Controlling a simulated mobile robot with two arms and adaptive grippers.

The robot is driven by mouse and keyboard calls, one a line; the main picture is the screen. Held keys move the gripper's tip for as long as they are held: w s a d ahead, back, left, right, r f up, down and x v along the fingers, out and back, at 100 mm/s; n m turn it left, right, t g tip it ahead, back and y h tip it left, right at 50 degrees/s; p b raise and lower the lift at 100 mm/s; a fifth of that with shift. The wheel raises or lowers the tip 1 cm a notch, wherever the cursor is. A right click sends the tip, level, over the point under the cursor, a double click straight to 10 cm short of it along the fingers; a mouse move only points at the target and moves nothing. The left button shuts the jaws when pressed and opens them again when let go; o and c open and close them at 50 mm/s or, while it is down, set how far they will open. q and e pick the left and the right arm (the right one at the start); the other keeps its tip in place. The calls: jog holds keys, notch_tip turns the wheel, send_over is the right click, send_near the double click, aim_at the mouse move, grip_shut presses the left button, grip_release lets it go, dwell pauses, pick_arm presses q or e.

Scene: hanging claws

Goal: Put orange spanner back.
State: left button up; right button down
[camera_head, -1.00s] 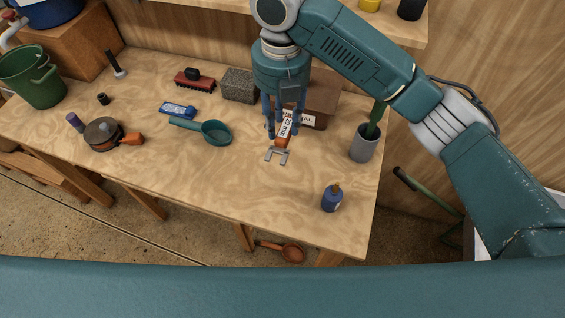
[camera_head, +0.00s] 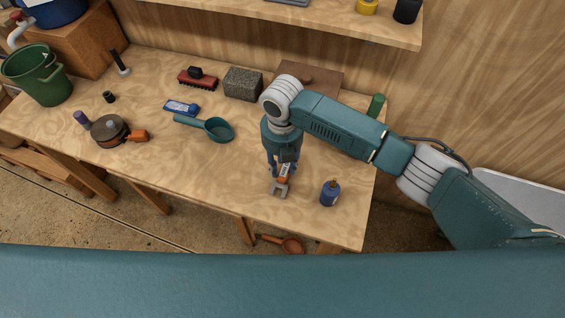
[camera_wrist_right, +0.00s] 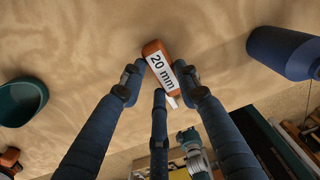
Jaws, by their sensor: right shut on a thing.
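The orange spanner (camera_head: 284,179) has a grey open-ended head and a white label. In the head view its head points towards the table's front edge. My right gripper (camera_head: 282,170) is shut on its handle from above. In the right wrist view the spanner's orange handle with the "20 mm" label (camera_wrist_right: 162,68) sits between the blue fingers of my right gripper (camera_wrist_right: 161,82). I cannot tell how far the spanner is above the wooden table (camera_head: 225,185). My left gripper is not in view.
A blue bottle (camera_head: 330,194) stands just right of the spanner. A teal scoop (camera_head: 217,130), a grey block (camera_head: 243,84) and a brown box (camera_head: 310,76) are further back. A shelf (camera_head: 310,22) runs along the wall. The table's front middle is clear.

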aim_at(282, 167)
jog(key=shift+f, duration=0.25)
jog(key=shift+f, duration=0.15)
jog(key=c, duration=1.3)
grip_release()
jog(key=shift+o, duration=0.2)
jog(key=shift+r, duration=0.2)
notch_tip(282, 167, up, 12)
jog(key=b, duration=0.2)
